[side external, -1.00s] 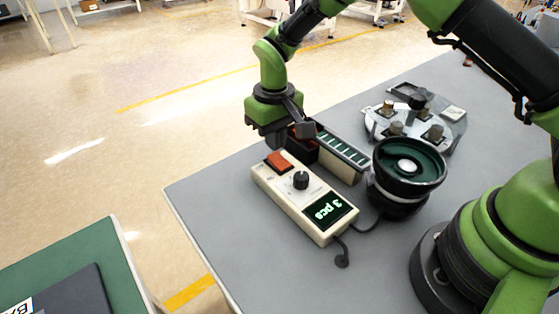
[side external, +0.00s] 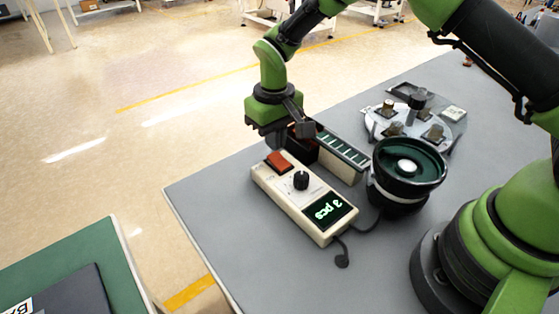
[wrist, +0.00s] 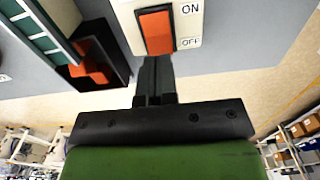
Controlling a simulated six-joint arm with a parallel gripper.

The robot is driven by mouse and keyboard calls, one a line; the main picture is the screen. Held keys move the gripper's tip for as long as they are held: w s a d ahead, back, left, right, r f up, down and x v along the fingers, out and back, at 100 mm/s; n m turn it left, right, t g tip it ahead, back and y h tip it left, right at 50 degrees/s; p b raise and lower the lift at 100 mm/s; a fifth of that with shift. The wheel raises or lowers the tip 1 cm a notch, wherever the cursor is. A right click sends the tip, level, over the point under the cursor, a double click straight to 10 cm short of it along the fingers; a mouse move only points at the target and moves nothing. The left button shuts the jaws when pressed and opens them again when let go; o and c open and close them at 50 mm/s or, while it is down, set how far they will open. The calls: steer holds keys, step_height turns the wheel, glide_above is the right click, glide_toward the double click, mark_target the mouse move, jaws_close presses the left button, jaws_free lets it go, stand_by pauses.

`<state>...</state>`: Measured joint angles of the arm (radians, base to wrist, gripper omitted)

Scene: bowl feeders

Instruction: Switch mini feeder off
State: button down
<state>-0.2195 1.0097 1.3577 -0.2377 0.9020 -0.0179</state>
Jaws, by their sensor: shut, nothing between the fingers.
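The mini feeder's control box (side external: 302,199) is cream, with an orange-red rocker switch (side external: 279,162), a black knob (side external: 301,180) and a lit display (side external: 330,211) reading "3 pcs". In the wrist view the switch (wrist: 156,31) sits beside the printed words ON and OFF, OFF being nearer my gripper. My gripper (wrist: 156,62) is shut and empty, with its fingertips at the OFF end of the switch. Whether they touch it is not clear. The dark green feeder bowl (side external: 409,164) stands to the right of the box.
A black bin (wrist: 92,62) with orange-red parts lies close beside my gripper. A slotted track (side external: 343,148) runs beside the bowl. A grey fixture plate (side external: 416,122) with several posts stands behind. The grey table in front of the box is clear except for a cable.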

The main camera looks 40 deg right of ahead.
steer(key=shift+f, duration=1.4)
stand_by(0.9)
steer(key=shift+r, duration=3.5)
steer(key=shift+r, duration=0.2)
step_height(320, 180, up, 7)
steer(key=t, duration=0.1)
glide_above(276, 156)
steer(key=s+d, duration=0.1)
steer(key=s, duration=0.1)
steer(key=s+d+r+m+t+y, duration=0.1)
steer(key=s+d+r+m+t, duration=0.15)
steer(key=s+r, duration=0.5)
steer(key=s+d+r+t, duration=0.1)
steer(key=s+r+t, duration=0.1)
steer(key=s, duration=0.5)
steer(key=s+d+r+m+t+y, duration=0.1)
steer(key=s+r, duration=0.1)
steer(key=s, duration=0.5)
steer(key=shift+s+r+t, duration=0.15)
steer(key=shift+r+t, duration=0.2)
